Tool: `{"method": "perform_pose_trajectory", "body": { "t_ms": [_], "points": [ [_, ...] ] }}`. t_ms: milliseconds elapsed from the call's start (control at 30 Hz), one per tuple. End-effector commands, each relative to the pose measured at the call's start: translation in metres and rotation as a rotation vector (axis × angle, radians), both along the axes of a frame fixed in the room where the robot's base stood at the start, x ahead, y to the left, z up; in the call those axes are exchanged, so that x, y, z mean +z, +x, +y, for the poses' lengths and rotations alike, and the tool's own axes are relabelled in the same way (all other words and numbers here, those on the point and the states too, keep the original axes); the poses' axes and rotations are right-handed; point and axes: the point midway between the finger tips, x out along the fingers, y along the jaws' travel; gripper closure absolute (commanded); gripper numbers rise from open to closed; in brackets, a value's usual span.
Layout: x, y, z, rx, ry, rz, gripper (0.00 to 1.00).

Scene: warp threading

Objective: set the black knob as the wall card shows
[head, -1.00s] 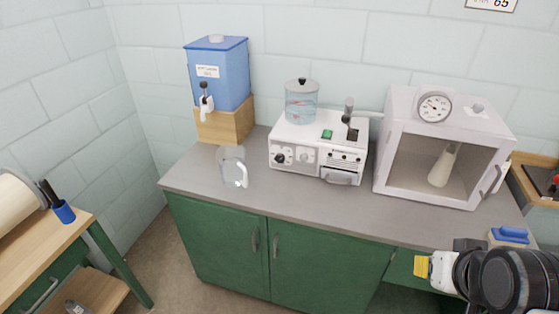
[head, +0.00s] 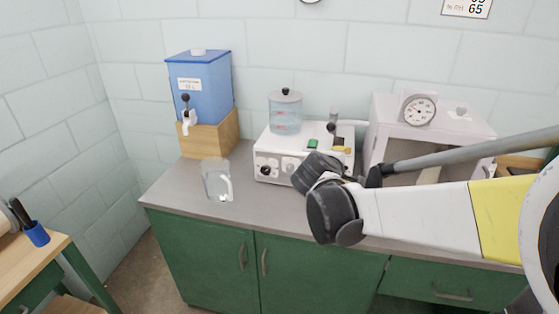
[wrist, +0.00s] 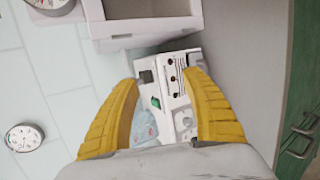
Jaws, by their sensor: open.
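The black knob (head: 266,170) is at the left end of the front panel of the white machine (head: 262,148), with a pale dial beside it. The wall card (head: 466,8) is cut by the top edge; "65" and "% PH" show. My gripper (head: 342,149) is at the machine's right side in the head view, its wrist hiding the right part of the front panel. In the wrist view my gripper (wrist: 163,78) is open and empty, yellow fingers apart, with the machine (wrist: 172,84) beyond them. Round dials show there, but I cannot make out the black knob.
A glass jar (head: 285,115) and a green switch (head: 312,144) are on the machine. A clear jug (head: 217,181) stands to its left, a blue water tank (head: 201,90) behind. A white cabinet (head: 449,128) with a gauge stands right.

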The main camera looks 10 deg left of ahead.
Motion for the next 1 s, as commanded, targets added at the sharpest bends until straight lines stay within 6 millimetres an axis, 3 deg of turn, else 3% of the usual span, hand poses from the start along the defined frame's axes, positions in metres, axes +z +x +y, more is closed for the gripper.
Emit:
{"method": "perform_pose_trajectory", "body": {
  "t_ms": [33, 100, 200, 400, 500, 600, 733, 1000],
  "points": [
    [-0.016, 0.017, 0.028, 0.056, -0.084, -0.019, 0.44],
    [-0.034, 0.036, 0.063, 0.129, -0.217, -0.051, 0.44],
    [-0.063, 0.054, 0.117, 0.229, -0.406, -0.105, 0.44],
    [-0.122, 0.059, 0.211, 0.372, -0.731, -0.212, 0.44],
    [-0.142, 0.054, 0.239, 0.408, -0.836, -0.251, 0.44],
    [-0.154, 0.050, 0.255, 0.428, -0.894, -0.274, 0.44],
    [-0.158, 0.055, 0.259, 0.434, -0.919, -0.282, 0.44],
    [-0.159, 0.104, 0.254, 0.430, -0.916, -0.279, 0.44]
  ]
}}
